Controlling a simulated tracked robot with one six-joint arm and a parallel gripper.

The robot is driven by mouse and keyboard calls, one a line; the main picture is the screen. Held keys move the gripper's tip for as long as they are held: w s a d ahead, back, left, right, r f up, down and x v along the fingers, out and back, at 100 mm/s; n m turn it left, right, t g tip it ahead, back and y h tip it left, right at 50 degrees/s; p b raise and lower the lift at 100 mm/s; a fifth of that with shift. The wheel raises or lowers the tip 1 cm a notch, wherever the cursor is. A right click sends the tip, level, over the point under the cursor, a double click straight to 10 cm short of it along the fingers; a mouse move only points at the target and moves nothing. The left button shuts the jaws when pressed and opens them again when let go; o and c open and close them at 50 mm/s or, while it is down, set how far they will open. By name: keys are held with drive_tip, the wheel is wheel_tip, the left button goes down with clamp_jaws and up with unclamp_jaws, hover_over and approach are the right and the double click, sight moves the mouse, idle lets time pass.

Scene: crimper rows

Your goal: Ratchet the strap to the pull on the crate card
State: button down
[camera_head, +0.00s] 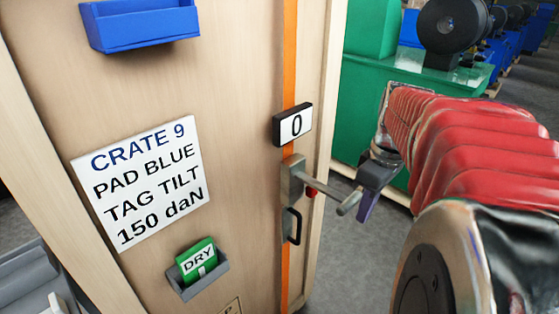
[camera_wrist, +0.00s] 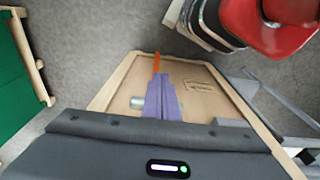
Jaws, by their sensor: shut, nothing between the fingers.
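The crate card (camera_head: 140,182) on the wooden crate reads CRATE 9, PAD BLUE, TAG TILT, 150 daN. An orange strap (camera_head: 290,50) runs down the crate face. A black display (camera_head: 293,124) on it reads 0. Below it the metal ratchet (camera_head: 292,180) has a grey lever (camera_head: 325,190) sticking out to the right. My gripper (camera_head: 366,208) is shut and empty, its purple fingers by the lever's free end; contact cannot be told. In the wrist view the shut fingers (camera_wrist: 163,80) point at the strap (camera_wrist: 156,62), with a grey rounded end (camera_wrist: 137,102) beside them.
A blue bin (camera_head: 140,24) is fixed high on the crate. A small grey holder (camera_head: 199,281) holds a green DRY tag (camera_head: 197,261). A black loop handle (camera_head: 292,226) hangs below the ratchet. Green machinery (camera_head: 420,100) stands behind at right. Grey floor shows beside the crate.

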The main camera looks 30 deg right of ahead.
wheel_tip(320, 180, up, 14)
drive_tip(key=s, duration=0.1)
drive_tip(key=shift+s+d+f, duration=0.2)
drive_tip(key=shift+d, duration=0.05)
idle(1.0)
drive_tip(key=a+f+m+t, duration=0.2)
drive_tip(key=a+f, duration=0.5)
drive_tip(key=a, duration=0.5)
drive_tip(key=a+f+m+t, duration=0.2)
drive_tip(key=a+f, duration=0.5)
drive_tip(key=a, duration=0.5)
drive_tip(key=shift+s+a+f, duration=0.3)
drive_tip(key=shift+f, duration=0.1)
idle(1.2)
